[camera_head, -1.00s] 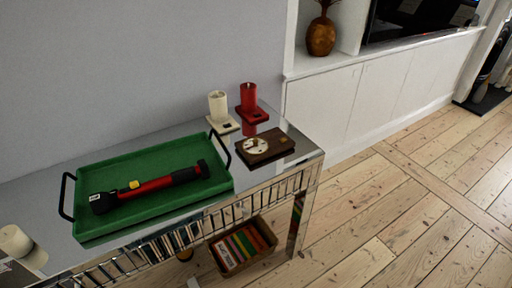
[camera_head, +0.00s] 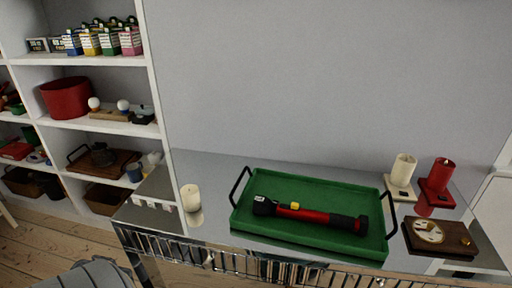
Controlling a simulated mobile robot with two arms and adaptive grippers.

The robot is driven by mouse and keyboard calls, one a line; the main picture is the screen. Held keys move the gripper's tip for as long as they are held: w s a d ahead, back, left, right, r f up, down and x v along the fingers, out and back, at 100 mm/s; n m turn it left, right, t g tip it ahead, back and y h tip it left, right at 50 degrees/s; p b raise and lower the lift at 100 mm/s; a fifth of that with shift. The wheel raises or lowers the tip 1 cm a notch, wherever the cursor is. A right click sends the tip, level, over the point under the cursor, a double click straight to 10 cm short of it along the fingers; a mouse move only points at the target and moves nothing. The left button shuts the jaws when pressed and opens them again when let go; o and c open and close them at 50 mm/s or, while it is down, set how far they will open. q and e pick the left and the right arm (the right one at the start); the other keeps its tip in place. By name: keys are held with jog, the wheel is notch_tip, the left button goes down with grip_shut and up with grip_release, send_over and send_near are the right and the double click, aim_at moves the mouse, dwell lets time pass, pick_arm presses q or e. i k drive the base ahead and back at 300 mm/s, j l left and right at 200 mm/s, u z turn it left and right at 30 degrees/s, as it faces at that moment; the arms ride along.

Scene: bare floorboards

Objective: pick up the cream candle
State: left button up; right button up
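A cream candle (camera_head: 190,198) stands upright on the left part of the mirrored console table (camera_head: 215,171), left of the green tray. A second cream candle (camera_head: 403,168) stands on a cream square holder (camera_head: 400,192) at the table's right back. Neither gripper is in view, and nothing is seen touching either candle.
The green tray (camera_head: 262,182) with black handles holds a red and black torch-like tool (camera_head: 308,215). Shelves (camera_head: 100,126) stand at the left. A grey striped thing (camera_head: 85,277) shows at the bottom left.

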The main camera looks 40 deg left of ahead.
aim_at(190, 193)
jog(key=u, duration=1.85)
jog(key=l+u, duration=0.7)
jog(key=u, duration=0.25)
jog(key=k+l+u, duration=0.1)
jog(key=l+u, duration=0.2)
jog(key=u, duration=0.15)
